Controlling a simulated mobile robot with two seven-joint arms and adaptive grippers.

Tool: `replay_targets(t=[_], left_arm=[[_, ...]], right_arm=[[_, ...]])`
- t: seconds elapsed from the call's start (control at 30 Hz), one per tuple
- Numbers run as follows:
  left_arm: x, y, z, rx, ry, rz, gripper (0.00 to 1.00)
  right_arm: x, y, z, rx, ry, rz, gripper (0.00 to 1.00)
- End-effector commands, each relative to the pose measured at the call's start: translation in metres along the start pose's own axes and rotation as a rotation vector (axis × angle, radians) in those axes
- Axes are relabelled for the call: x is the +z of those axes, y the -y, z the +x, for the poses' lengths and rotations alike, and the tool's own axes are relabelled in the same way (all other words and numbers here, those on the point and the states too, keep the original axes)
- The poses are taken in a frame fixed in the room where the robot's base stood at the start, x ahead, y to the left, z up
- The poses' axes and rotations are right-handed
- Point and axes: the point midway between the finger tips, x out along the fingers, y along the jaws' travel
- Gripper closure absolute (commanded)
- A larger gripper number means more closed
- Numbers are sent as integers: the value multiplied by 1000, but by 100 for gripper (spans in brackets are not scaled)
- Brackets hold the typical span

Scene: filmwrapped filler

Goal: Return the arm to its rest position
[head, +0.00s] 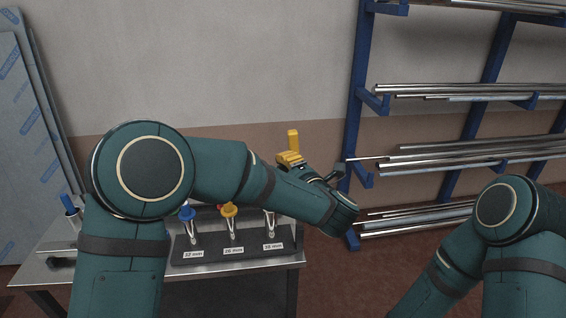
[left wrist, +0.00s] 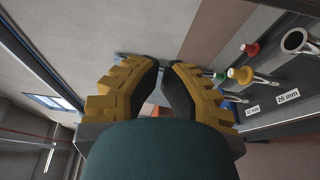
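My left arm comes in from the left in the head view and bends across the table. Its gripper (head: 291,150), with yellow fingers, shows beyond the forearm, above the table's back right and in front of the wall. In the left wrist view the yellow fingers with dark pads of the left gripper (left wrist: 167,66) stand apart by a narrow gap. Nothing shows held between them. My right arm (head: 505,230) is at the lower right, bent at the elbow; its gripper is out of view.
A black holder (head: 215,257) with size labels and upright tools with coloured tops stands on the metal table (head: 52,278), partly behind my left arm. A blue rack (head: 356,110) with metal bars stands at the right. Film-covered sheets (head: 20,130) lean at the left.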

Motion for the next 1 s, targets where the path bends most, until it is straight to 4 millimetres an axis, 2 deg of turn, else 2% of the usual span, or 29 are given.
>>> replay_targets(t=[0.17, 0.27, 0.37, 0.47, 0.53, 0.6, 0.67, 0.7, 0.8, 0.9, 1.0], left_arm=[[0, 2, 1, -3, 5, 8, 100], [0, 21, 8, -23, 57, 75, 100], [-2, 65, 16, -76, 187, 235, 100], [-12, 130, 16, -163, 378, 457, 100], [-24, 176, 7, -231, 521, 609, 100], [-41, 220, -9, -301, 664, 744, 100], [-58, 253, -26, -361, 786, 848, 100], [-71, 273, -39, -401, 867, 911, 100], [-107, 318, -79, -499, 1075, 1047, 100], [-144, 348, -120, -584, 1271, 1144, 100], [-175, 366, -155, -648, 1438, 1205, 100]], right_arm=[[0, 0, 0, 0, 0, 0, 53], [0, 0, 0, 0, 0, 0, 53], [0, 0, 0, 0, 0, 0, 53], [0, 0, 0, 0, 0, 0, 53], [0, 0, 0, 0, 0, 0, 53], [0, 0, 0, 0, 0, 0, 53], [0, 0, 0, 0, 0, 0, 53], [0, 0, 0, 0, 0, 0, 53], [0, 0, 0, 0, 0, 0, 53], [0, 0, 0, 0, 0, 0, 53], [0, 0, 0, 0, 0, 0, 53]])
